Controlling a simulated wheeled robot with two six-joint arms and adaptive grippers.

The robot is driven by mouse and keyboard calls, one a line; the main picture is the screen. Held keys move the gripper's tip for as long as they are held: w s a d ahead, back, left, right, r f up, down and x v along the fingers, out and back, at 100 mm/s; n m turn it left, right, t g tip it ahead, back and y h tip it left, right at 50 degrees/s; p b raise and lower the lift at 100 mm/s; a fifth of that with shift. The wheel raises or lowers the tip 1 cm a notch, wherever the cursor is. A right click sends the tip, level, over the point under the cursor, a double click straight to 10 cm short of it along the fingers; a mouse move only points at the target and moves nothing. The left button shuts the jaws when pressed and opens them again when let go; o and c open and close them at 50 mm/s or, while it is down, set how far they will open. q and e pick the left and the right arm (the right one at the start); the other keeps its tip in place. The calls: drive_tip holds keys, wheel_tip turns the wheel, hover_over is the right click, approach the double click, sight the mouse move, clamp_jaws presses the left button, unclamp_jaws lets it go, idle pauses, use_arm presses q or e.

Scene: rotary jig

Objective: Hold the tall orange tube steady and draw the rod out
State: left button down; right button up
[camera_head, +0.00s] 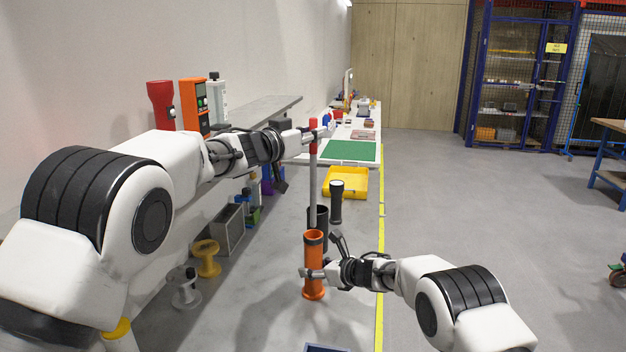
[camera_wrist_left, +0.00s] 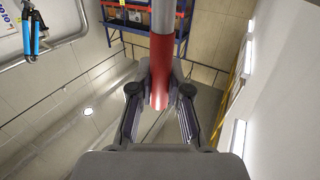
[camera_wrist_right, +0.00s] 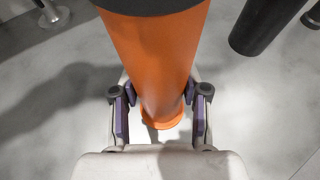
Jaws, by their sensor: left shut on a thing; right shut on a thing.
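The tall orange tube (camera_head: 314,262) stands upright on the grey surface; its dark-rimmed mouth faces up. My right gripper (camera_head: 315,273) is shut around its lower half, and the tube fills the right wrist view (camera_wrist_right: 158,60). The grey rod (camera_head: 313,185) with a red top stands vertical above the tube. My left gripper (camera_head: 314,138) is shut on the rod's red end, which shows between its fingers in the left wrist view (camera_wrist_left: 161,70). The rod's lower end meets the tube's mouth in the head view; I cannot tell how much is inside.
A black cylinder (camera_head: 319,222) stands close behind the tube, with a black flashlight (camera_head: 336,200) beyond it. A yellow bin (camera_head: 345,183) and a green mat (camera_head: 350,151) lie farther back. Yellow (camera_head: 207,258) and grey (camera_head: 186,290) spools stand left.

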use_arm(q)
wheel_tip(320, 180, up, 8)
drive_tip(key=shift+r, duration=0.1)
drive_tip(key=shift+w, duration=0.1)
use_arm(e)
drive_tip(key=o, duration=1.3)
drive_tip(key=shift+c, duration=0.2)
